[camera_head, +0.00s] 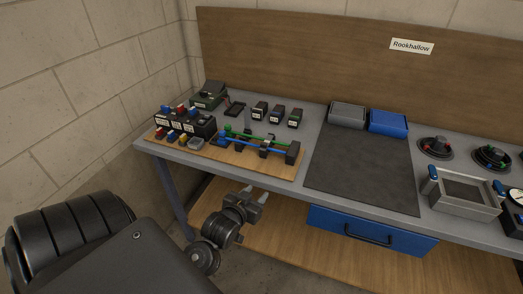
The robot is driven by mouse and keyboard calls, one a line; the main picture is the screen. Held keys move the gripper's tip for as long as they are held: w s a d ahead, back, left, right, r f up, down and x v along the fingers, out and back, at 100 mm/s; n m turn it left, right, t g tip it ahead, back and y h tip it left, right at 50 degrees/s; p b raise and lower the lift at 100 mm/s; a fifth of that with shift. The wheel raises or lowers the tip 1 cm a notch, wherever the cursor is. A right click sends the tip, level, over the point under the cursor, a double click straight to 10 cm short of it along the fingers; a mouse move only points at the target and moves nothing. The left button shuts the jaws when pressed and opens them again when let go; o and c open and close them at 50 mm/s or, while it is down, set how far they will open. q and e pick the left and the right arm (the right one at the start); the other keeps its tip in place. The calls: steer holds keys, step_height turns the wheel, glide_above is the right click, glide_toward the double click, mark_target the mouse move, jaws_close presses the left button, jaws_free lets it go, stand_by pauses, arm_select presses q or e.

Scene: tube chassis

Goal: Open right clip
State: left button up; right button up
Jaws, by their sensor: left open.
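The tube chassis sits on a wooden board (230,158) at the left of the bench. A green tube (250,136) and a blue tube (244,151) run side by side across it. A dark clip (267,146) straddles the tubes toward their right end. A black end block (292,153) stands at the far right of the board. The clip is too small to tell whether it is open or shut. My left gripper (254,194) is open and empty, in front of the bench and apart from the chassis. My right gripper is out of view.
Black boxes with coloured knobs (178,124) crowd the bench's left end. A dark mat (362,170) lies clear right of the board, with a grey bin (347,115) and blue bin (388,122) behind. A blue drawer (370,232) hangs below the bench top.

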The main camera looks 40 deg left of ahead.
mark_target(263, 145)
arm_select(q)
steer(key=w+a+r+n+t+y, duration=0.1)
steer(key=w+a+r+t+y, duration=0.2)
steer(key=a+r, duration=0.25)
steer(key=x, duration=0.3)
steer(key=p+x, duration=0.1)
steer(key=x, duration=0.3)
steer(key=p+x, duration=0.1)
steer(key=x, duration=0.2)
steer(key=shift+w+d+r, duration=0.2)
steer(key=shift+w, duration=0.3)
jaws_close()
